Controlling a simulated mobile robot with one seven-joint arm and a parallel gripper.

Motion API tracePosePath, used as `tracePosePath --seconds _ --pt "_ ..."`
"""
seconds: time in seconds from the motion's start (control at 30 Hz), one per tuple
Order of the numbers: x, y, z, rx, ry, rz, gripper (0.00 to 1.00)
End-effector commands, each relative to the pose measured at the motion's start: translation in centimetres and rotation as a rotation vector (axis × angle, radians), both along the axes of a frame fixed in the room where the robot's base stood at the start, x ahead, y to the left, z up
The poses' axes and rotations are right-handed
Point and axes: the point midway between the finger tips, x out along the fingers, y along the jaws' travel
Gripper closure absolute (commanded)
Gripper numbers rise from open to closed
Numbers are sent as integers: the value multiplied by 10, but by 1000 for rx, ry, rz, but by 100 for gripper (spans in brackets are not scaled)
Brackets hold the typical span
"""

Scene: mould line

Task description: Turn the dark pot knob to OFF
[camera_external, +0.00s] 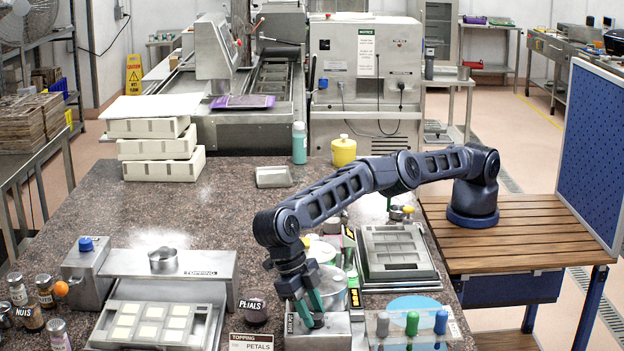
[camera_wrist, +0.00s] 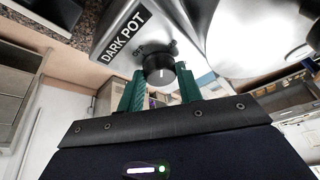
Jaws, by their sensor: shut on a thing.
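The dark pot station is a steel box (camera_external: 322,338) at the front of the counter, with a DARK POT label, which also shows in the wrist view (camera_wrist: 124,36). Its knob (camera_wrist: 160,75) is black and round with a short white mark, which looks about upright in the wrist view. My gripper (camera_external: 309,312) reaches down to the front of the box; in the wrist view its green fingers (camera_wrist: 160,88) are on both sides of the knob and shut on it. The knob is hidden behind the gripper in the external view.
A steel pot (camera_external: 332,284) stands behind my gripper. A PETALS jar (camera_external: 254,311) is to the left. A rack with green (camera_external: 412,323) and blue (camera_external: 441,321) handles is to the right. A mould tray (camera_external: 398,252) lies behind it.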

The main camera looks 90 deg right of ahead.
Motion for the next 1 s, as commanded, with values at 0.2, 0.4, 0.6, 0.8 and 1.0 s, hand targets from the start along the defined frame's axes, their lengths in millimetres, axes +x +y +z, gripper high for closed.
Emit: tracePosePath --seconds 0.2,0.4,0.6,0.8,1.0 --pt "0 0 -1 -2 0 21 88" --pt "0 0 -1 -2 1 29 88" --pt "0 0 -1 -3 1 29 88" --pt "0 0 -1 -2 1 29 47" --pt "0 0 -1 -1 0 29 43"
